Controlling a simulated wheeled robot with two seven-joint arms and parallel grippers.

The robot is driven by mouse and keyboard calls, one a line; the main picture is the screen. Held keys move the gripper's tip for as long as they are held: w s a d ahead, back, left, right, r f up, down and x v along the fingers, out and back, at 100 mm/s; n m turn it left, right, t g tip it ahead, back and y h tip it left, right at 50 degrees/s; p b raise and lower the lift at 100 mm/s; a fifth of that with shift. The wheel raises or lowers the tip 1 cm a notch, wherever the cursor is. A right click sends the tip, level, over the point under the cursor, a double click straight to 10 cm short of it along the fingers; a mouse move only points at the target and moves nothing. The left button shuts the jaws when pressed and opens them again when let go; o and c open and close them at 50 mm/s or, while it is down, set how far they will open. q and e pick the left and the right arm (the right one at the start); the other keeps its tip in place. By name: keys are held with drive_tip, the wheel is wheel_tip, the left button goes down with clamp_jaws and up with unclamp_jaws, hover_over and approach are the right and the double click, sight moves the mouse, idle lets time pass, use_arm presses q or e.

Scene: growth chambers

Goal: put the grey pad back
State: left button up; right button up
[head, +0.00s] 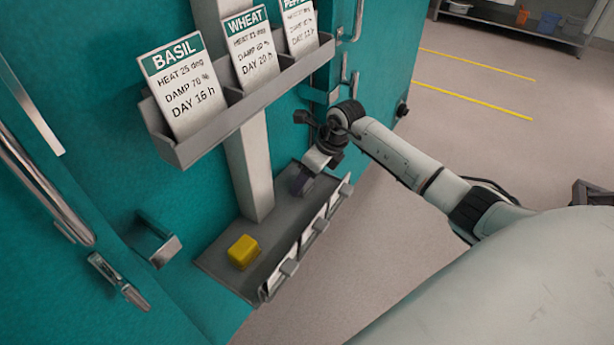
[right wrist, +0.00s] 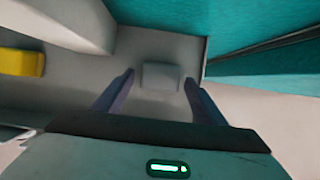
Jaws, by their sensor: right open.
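The grey pad (right wrist: 160,77) is a small pale grey block. In the right wrist view it rests on the grey lower shelf (right wrist: 75,96), near its end, a little ahead of and between my finger tips. My right gripper (right wrist: 160,82) is open and nothing is clamped in it. In the head view my right gripper (head: 302,184) reaches down over the far end of the same shelf (head: 218,262); the pad cannot be made out there behind the gripper. My left gripper is not in view.
A yellow block (head: 243,252) sits nearer on the lower shelf. Card holders (head: 313,232) line its outer edge. A post (head: 250,165) rises at the back to an upper rack (head: 240,108) with BASIL and WHEAT cards. Teal chamber doors with handles (head: 165,250) flank it. Open floor lies right.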

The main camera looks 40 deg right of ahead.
drive_tip(key=v, duration=0.7)
drive_tip(key=shift+r+p, duration=0.2)
drive_tip(key=shift+p, duration=0.2)
drive_tip(key=shift+s, duration=0.1)
